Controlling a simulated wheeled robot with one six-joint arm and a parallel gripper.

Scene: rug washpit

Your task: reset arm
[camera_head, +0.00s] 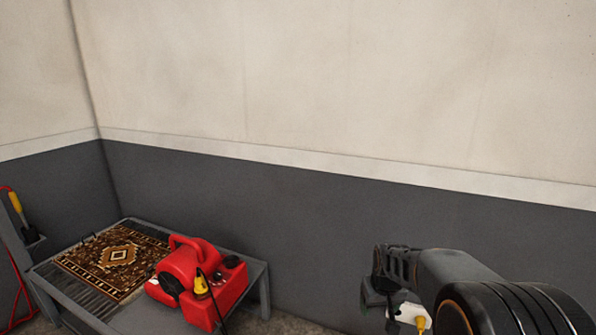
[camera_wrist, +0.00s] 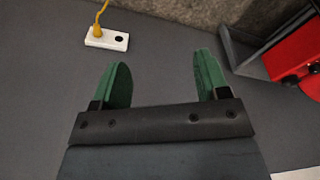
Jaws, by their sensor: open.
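My gripper (camera_wrist: 162,80) is open and empty in the wrist view, its two green fingers apart in front of the grey wall. In the head view my arm reaches in from the lower right and its end is near the wall; the fingers are hard to make out there. A white socket block (camera_wrist: 107,38) with a yellow plug (camera_wrist: 101,17) in it lies beyond the fingers at the upper left of the wrist view. In the head view the socket block (camera_head: 408,312) is partly hidden by my arm.
A low grey table (camera_head: 257,288) stands at the lower left against the wall. It carries a patterned rug (camera_head: 117,256) and a red machine (camera_head: 190,272) with a yellow plug. The upper wall is bare.

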